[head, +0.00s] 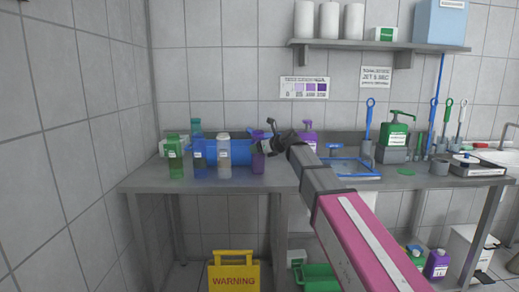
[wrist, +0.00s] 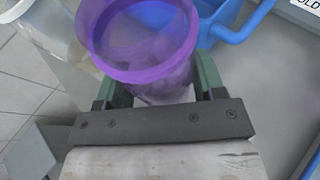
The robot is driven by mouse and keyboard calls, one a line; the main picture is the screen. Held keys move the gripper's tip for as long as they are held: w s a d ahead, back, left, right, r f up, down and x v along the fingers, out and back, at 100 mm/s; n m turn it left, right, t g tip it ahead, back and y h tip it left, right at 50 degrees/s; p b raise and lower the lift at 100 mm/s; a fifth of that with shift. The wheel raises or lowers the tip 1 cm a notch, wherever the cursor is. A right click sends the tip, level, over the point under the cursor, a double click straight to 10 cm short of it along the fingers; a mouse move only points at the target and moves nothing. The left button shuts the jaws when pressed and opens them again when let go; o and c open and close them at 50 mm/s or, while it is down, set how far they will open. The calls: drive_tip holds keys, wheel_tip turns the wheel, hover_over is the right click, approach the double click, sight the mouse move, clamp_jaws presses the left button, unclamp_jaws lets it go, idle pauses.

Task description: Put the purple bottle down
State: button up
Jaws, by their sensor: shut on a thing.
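The purple bottle (head: 258,161) is upright at the left half of the steel table, in front of the right end of a blue bin (head: 237,145). In the wrist view the purple bottle (wrist: 140,73) is see-through with a wide purple rim. My gripper (head: 266,146) is shut on it, with the green fingers (wrist: 208,76) on either side of its body. I cannot tell whether the bottle's base touches the table (head: 150,183).
Green (head: 175,158), blue (head: 199,160) and clear (head: 224,158) bottles stand in a row left of the purple one. Another purple bottle (head: 309,136) stands behind my arm. A blue-edged tray (head: 352,174) lies to the right. A yellow warning sign (head: 234,274) stands below the table.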

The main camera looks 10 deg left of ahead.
drive_tip(key=o, duration=0.9)
drive_tip(key=shift+f, duration=0.1)
drive_tip(key=v, duration=1.2)
drive_tip(key=shift+s, duration=0.1)
